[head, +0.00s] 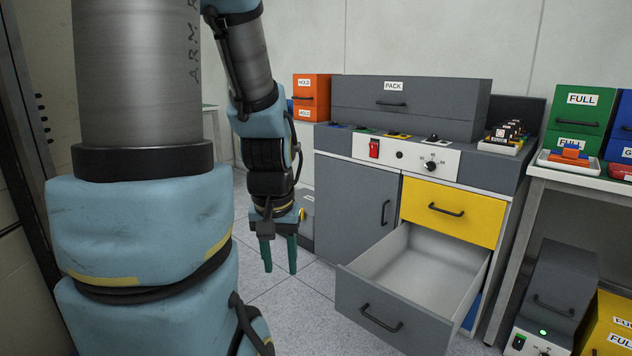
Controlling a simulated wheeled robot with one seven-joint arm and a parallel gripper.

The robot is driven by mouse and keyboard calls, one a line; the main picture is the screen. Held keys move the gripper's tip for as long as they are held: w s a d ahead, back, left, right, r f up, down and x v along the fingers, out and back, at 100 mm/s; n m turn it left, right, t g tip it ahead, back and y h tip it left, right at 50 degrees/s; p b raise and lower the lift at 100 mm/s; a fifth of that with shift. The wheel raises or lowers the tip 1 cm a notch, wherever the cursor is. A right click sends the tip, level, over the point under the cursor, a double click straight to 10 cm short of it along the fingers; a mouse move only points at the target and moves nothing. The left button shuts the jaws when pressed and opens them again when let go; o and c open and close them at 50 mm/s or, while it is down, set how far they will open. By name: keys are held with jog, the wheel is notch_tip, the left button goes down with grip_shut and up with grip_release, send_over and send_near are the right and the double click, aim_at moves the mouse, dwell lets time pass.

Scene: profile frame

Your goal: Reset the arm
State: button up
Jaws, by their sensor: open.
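My arm, grey and blue, fills the left part of the head view. My gripper (280,253) hangs at its end, pointing down, with two green fingers apart and nothing between them. It is over the floor, left of the grey cabinet (357,196) and of the pulled-out grey drawer (392,313). The drawer stands open and the part of its inside that shows is empty. A gap shows between my gripper and the drawer.
A yellow drawer (452,211) above the open one is shut. A grey PACK box (410,107) stands on the cabinet. Orange HOLD boxes (311,96) stand behind. A side table with green FULL boxes (578,118) is at right. Speckled floor (305,312) is clear left of the drawer.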

notch_tip(320, 180, up, 20)
jog(key=p, duration=1.8)
